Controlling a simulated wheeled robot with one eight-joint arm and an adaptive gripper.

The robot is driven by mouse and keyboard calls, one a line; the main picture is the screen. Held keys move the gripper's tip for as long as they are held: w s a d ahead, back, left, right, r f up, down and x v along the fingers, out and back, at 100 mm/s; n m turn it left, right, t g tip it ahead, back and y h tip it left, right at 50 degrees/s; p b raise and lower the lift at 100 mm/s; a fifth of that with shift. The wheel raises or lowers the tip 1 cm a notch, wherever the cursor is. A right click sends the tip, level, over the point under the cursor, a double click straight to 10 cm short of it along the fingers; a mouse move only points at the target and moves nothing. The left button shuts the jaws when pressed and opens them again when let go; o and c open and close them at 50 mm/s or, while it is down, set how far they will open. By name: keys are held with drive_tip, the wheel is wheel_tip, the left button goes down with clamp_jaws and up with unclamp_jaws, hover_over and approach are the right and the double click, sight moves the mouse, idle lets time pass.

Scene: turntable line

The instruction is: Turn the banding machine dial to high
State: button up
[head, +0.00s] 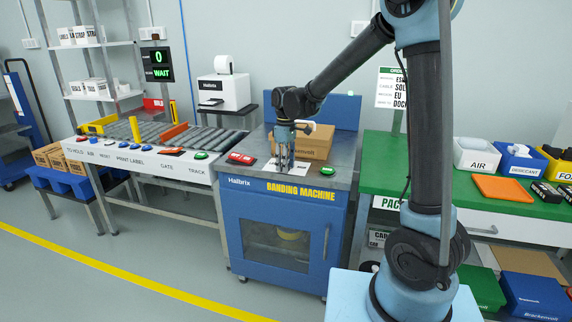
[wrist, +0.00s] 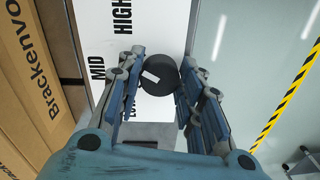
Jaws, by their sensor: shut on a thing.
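The banding machine (head: 280,232) is a blue cabinet with a grey metal top. In the head view my gripper (head: 283,163) points down at a white plate on this top and hides the dial. In the wrist view the dial (wrist: 162,78) is a round black knob with a short white mark. It sits between the fingers of my gripper (wrist: 162,84), which is shut on it. The white label plate (wrist: 98,32) reads HIGH, MID and a partly hidden LOW. The white mark lies on the knob's left part, on the MID side; its exact heading is hard to tell.
A cardboard box (head: 316,143) stands on the machine top just behind my gripper. A red button box (head: 241,158) and a green button (head: 328,171) flank the plate. A roller conveyor (head: 195,138) adjoins at left, a green packing bench (head: 390,180) at right.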

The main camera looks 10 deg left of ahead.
drive_tip(key=shift+w+m, duration=0.15)
drive_tip(key=shift+m, duration=1.45)
drive_tip(key=o, duration=1.1)
drive_tip(key=shift+c, duration=0.2)
drive_tip(key=shift+r, duration=0.5)
wheel_tip(320, 180, up, 11)
drive_tip(key=shift+w+d, duration=0.1)
drive_tip(key=shift+d, duration=0.05)
